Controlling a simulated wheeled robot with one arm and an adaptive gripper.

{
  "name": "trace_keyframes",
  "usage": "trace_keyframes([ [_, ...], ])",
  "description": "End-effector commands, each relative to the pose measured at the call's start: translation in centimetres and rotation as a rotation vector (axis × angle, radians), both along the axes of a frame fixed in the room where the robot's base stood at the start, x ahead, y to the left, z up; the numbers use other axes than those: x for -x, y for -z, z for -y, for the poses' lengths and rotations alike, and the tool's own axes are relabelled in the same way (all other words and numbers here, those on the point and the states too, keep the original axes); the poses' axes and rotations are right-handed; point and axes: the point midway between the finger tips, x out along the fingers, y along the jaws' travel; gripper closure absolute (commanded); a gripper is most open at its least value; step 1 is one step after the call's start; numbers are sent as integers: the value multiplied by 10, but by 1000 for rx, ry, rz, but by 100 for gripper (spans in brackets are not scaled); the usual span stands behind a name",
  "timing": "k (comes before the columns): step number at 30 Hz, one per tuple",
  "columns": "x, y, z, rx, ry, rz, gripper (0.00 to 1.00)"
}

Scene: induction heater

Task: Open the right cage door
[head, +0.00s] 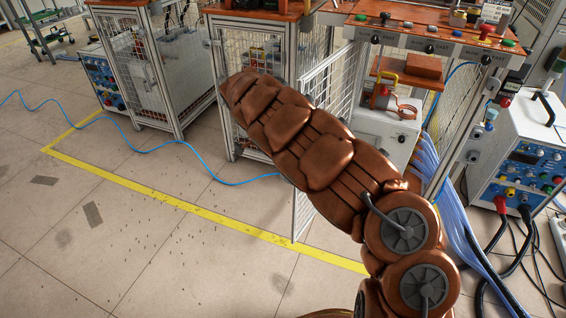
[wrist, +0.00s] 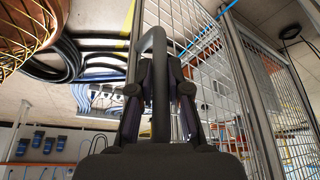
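The right cage door (head: 325,92) is a wire-mesh panel in a light metal frame. In the head view it stands out from the cage at an angle, and my brown arm covers much of it. Its mesh also seems to fill the upper middle of the wrist view (wrist: 205,40). In the wrist view my gripper (wrist: 161,65) has its two dark fingers on either side of a black bar handle (wrist: 152,42). The fingers close in on the bar and appear to hold it. My gripper is hidden in the head view.
The cage's orange-brown top (head: 430,38) carries buttons. An orange shelf and a heater unit (head: 385,128) show inside. A power box (head: 525,150) with cables stands at right. Another mesh cage (head: 250,55) stands to the left. The floor at left is open, crossed by a blue cable (head: 150,150).

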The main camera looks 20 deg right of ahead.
Motion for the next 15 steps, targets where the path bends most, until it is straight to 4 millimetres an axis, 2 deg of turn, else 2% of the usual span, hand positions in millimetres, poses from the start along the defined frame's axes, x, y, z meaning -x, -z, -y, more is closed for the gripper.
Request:
trace_keyframes([
  [1, 0, 1, 1, 1, 1, 0, 79],
  [7, 0, 0, 0, 1, -1, 0, 59],
  [15, 0, 0, -1, 0, -2, 0, 59],
])
